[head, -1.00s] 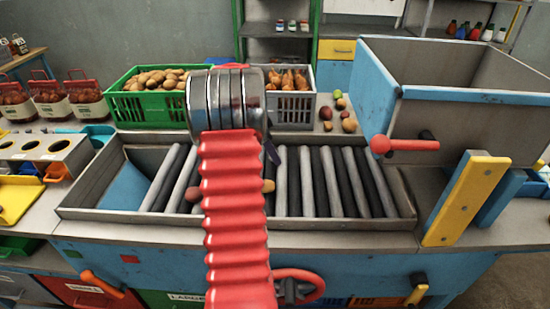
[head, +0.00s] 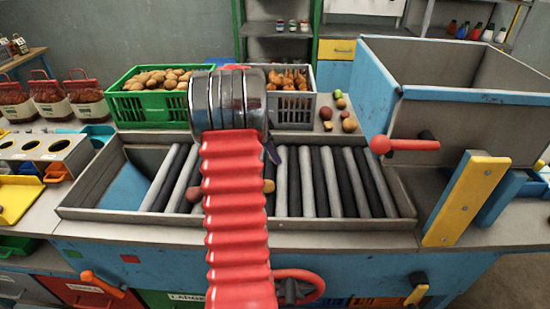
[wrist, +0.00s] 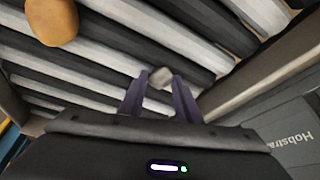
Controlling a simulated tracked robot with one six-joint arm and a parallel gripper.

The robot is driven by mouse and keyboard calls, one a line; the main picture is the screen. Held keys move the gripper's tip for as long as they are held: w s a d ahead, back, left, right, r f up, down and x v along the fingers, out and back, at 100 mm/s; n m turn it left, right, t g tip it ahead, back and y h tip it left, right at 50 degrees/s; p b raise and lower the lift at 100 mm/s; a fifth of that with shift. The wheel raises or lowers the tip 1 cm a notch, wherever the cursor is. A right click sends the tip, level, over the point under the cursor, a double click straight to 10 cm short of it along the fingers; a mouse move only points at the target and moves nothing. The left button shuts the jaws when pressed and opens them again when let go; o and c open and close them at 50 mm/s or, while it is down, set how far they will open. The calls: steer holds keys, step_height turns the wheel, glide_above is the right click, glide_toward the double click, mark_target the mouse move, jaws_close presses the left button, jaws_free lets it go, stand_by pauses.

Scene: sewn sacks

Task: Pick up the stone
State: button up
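The stone (wrist: 160,78) is a small grey lump on the rollers in the wrist view. My gripper (wrist: 160,80) has two purple fingers, one on each side of the stone at their tips. The stone spans most of the gap between the tips; whether both fingers press on it cannot be made out. In the head view my red sleeved arm hides the stone and most of my gripper; only a bit of a purple finger (head: 273,153) shows beside it.
The stone lies in a metal-framed roller table (head: 325,228). A brown potato (wrist: 52,20) lies on the rollers, apart from my fingers. A green crate (head: 150,108) of potatoes and a grey crate (head: 292,112) stand behind. A large hopper (head: 460,125) with a red handle rises at right.

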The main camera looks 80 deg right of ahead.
steer(key=c, duration=0.5)
steer(key=shift+r, duration=0.1)
step_height(320, 180, up, 10)
steer(key=shift+f, duration=0.1)
stand_by(0.3)
stand_by(0.5)
